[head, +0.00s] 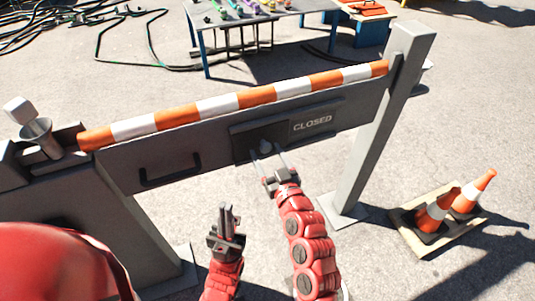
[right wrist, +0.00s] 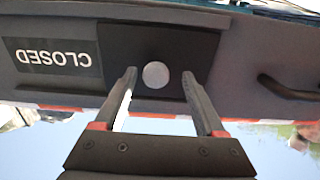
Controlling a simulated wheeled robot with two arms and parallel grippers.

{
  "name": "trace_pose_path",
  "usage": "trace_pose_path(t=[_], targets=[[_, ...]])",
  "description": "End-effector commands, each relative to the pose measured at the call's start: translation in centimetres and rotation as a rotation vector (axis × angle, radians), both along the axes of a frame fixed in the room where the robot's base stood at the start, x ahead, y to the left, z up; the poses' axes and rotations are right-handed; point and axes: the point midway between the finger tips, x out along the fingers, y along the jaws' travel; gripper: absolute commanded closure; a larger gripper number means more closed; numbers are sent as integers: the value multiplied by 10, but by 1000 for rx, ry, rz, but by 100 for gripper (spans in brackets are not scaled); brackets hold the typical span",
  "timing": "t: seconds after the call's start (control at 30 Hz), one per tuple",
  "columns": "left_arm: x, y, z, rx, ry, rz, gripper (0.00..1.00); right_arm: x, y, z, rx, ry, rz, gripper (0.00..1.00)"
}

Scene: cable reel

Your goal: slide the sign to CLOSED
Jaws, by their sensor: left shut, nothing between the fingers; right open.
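The sign is a dark panel on the grey barrier board (head: 210,142). The white word CLOSED (head: 312,122) shows on its right part; it appears upside down in the right wrist view (right wrist: 54,57). A dark sliding plate (head: 245,139) with a round pale knob (right wrist: 155,75) covers the sign's left part. My right gripper (head: 267,157) is open at the knob. In the right wrist view its fingertips (right wrist: 158,76) lie on either side of the knob, with a gap visible on both sides. My left gripper (head: 226,212) is shut and empty, below and left of the sign, clear of the board.
An orange-and-white striped bar (head: 240,99) runs along the board's top. A black handle (head: 170,174) is on the board's left. A grey post (head: 388,120) stands at the right, with traffic cones (head: 436,210) beyond it. A table (head: 235,20) and cables are behind.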

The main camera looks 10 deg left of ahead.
Motion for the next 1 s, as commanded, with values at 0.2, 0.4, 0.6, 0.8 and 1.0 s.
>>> trace_pose_path(t=[0.2, 0.4, 0.6, 0.8, 1.0], targets=[[0, 0, -1, 0, 0, 0, 100, -10, -8, -1, -2, 1, -1, 28], [0, 0, -2, 0, 0, 0, 100, -43, -32, -2, -2, 1, -2, 28], [0, 0, -3, 0, 0, 0, 100, -80, -59, -1, -2, 0, -2, 28], [0, 0, 22, 0, 0, 0, 100, -112, -82, 4, -8, 6, -1, 28], [0, 0, 32, 0, 0, 0, 100, -131, -97, 1, -6, 2, -1, 28]])
